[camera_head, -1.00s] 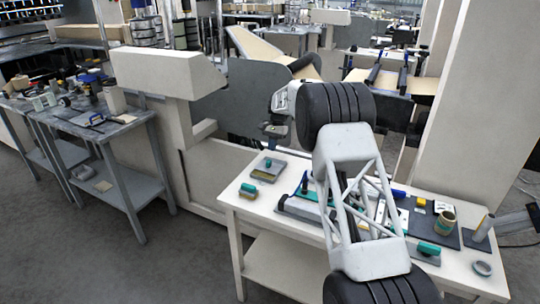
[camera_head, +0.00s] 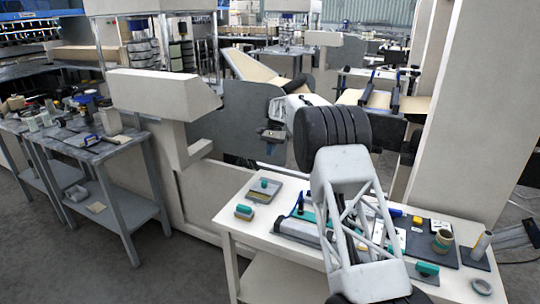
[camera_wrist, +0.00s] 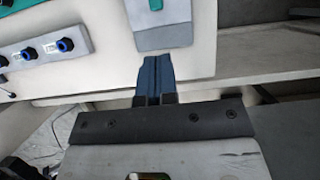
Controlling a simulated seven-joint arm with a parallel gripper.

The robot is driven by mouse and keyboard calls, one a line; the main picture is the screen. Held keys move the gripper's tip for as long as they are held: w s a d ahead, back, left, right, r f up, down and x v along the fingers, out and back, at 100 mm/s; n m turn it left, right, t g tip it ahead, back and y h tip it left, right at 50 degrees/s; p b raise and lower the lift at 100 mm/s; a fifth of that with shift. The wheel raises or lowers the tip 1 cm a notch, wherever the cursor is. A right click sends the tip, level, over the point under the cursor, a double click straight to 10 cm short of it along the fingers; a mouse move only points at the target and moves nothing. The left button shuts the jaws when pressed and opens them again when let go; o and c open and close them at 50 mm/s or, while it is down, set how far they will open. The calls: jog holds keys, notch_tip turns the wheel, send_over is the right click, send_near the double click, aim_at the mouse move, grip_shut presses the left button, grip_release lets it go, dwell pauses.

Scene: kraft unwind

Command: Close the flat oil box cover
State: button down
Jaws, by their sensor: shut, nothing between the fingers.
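A flat grey box or plate with a green handle (camera_head: 264,187) lies at the back left corner of the white table in the head view. I cannot tell whether its cover is open or shut. In the wrist view, a flat grey piece with a green part (camera_wrist: 160,25) lies at the top, just ahead of the fingertips; it may be the same thing. My gripper (camera_wrist: 158,62) is shut and empty, its two blue fingers together, apparently just short of that piece. In the head view my gripper (camera_head: 271,147) hangs above the table's back left edge.
A small green-topped block (camera_head: 244,211) sits at the front of the grey box. A grey block with blue fittings (camera_wrist: 45,50) lies left in the wrist view.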

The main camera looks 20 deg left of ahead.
aim_at(262, 191)
jog(key=shift+w+d, duration=0.15)
jog(key=shift+w, duration=0.9)
jog(key=shift+w+d, duration=0.1)
jog(key=shift+w, duration=0.95)
jog(key=shift+f, duration=0.1)
jog(key=x, duration=0.9)
jog(key=shift+s+f, duration=0.1)
jog(key=shift+f, duration=0.1)
jog(key=s, duration=0.2)
jog(key=shift+s+f, duration=0.25)
jog(key=shift+s, duration=0.85)
jog(key=shift+s, duration=2.1)
